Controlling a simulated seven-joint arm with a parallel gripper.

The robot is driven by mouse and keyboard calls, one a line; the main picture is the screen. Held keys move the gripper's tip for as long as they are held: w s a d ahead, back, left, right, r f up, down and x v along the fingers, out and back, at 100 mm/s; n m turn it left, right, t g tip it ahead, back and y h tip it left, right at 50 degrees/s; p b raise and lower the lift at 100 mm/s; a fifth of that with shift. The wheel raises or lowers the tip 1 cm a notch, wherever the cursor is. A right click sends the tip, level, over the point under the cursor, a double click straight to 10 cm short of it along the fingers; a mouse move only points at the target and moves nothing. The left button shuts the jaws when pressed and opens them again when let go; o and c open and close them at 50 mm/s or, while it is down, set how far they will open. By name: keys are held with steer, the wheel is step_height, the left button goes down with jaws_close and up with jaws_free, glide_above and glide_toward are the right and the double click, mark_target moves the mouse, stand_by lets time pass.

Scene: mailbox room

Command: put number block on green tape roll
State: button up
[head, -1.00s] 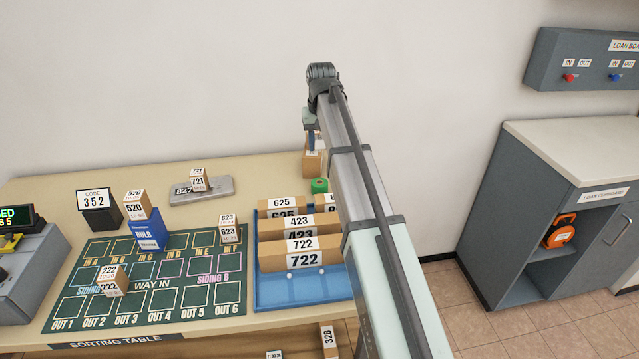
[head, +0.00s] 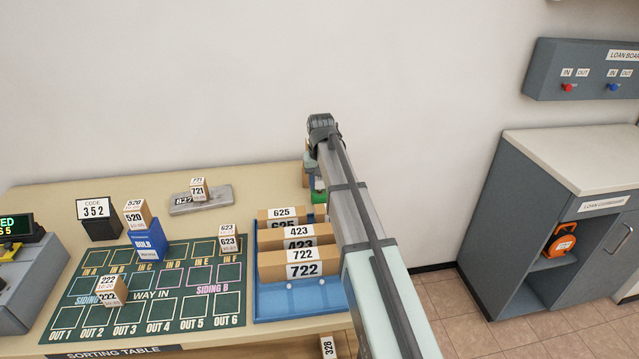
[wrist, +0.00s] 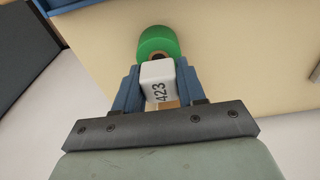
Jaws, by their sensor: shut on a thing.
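I cannot tell whether the block touches the roll. In the head view the green tape roll (head: 319,197) is at the table's right side, partly hidden by my arm. The block is not clear there.
A blue tray (head: 285,303) with boxes marked 625, 423 and 722 stands left of my arm. A green sorting mat (head: 190,310) bears several number blocks and a blue box (head: 148,240). A grey plate (head: 212,200) with block 721 (head: 199,189) lies further back.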

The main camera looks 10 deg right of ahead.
mark_target(320, 181)
steer(key=shift+f, duration=0.3)
steer(key=o, duration=1)
steer(key=shift+r, duration=0.1)
steer(key=r, duration=0.4)
steer(key=s+r, duration=0.1)
steer(key=r, duration=0.7)
steer(key=shift+s, duration=0.25)
